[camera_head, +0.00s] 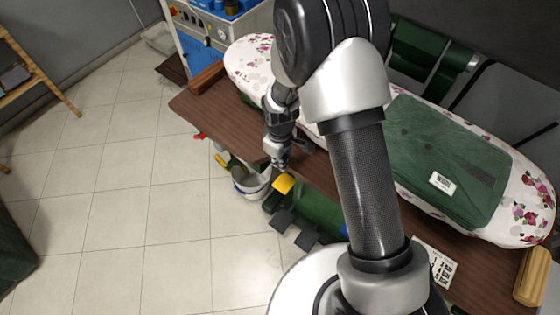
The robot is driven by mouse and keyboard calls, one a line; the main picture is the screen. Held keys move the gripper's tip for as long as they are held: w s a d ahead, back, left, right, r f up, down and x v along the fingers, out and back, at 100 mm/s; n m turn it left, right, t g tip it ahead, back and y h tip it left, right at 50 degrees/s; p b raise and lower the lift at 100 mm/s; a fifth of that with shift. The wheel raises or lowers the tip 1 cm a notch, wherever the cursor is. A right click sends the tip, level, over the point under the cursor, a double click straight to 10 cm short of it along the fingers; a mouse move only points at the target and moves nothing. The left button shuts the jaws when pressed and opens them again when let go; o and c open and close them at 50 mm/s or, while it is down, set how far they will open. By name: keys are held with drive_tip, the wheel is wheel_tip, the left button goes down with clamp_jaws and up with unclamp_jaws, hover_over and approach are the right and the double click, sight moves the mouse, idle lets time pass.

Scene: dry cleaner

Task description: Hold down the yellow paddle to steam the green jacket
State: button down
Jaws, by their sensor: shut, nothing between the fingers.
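The yellow paddle (284,184) sticks out below the front edge of the table, left of my arm. My gripper (281,168) points down just above the paddle. It is shut and empty; whether its tips touch the paddle I cannot tell. The green jacket (425,150) lies flat on a floral ironing board (524,222), with a white barcode label (442,182) on it. My arm hides the jacket's left part and the middle of the board.
The board rests on a brown wooden table (205,112). A printed card (436,256) lies on the table at right. The tiled floor at left is clear.

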sight(278, 183)
wheel_tip(278, 183, down, 10)
drive_tip(key=b, duration=0.2)
drive_tip(key=shift+f+b, duration=0.15)
drive_tip(key=shift+b, duration=0.25)
drive_tip(key=f, duration=0.1)
drive_tip(key=f+b, duration=0.2)
drive_tip(key=shift+s+a, duration=0.25)
drive_tip(key=shift+s, duration=0.1)
drive_tip(key=shift+r, duration=0.3)
idle(4.2)
drive_tip(key=shift+r+p, duration=0.55)
drive_tip(key=shift+r, duration=0.15)
drive_tip(key=shift+w+r+p, duration=0.1)
drive_tip(key=shift+r+p, duration=0.2)
drive_tip(key=shift+r, duration=0.1)
wheel_tip(278, 183, up, 13)
drive_tip(key=s+p, duration=0.1)
drive_tip(key=p, duration=0.3)
drive_tip(key=shift+a, duration=0.35)
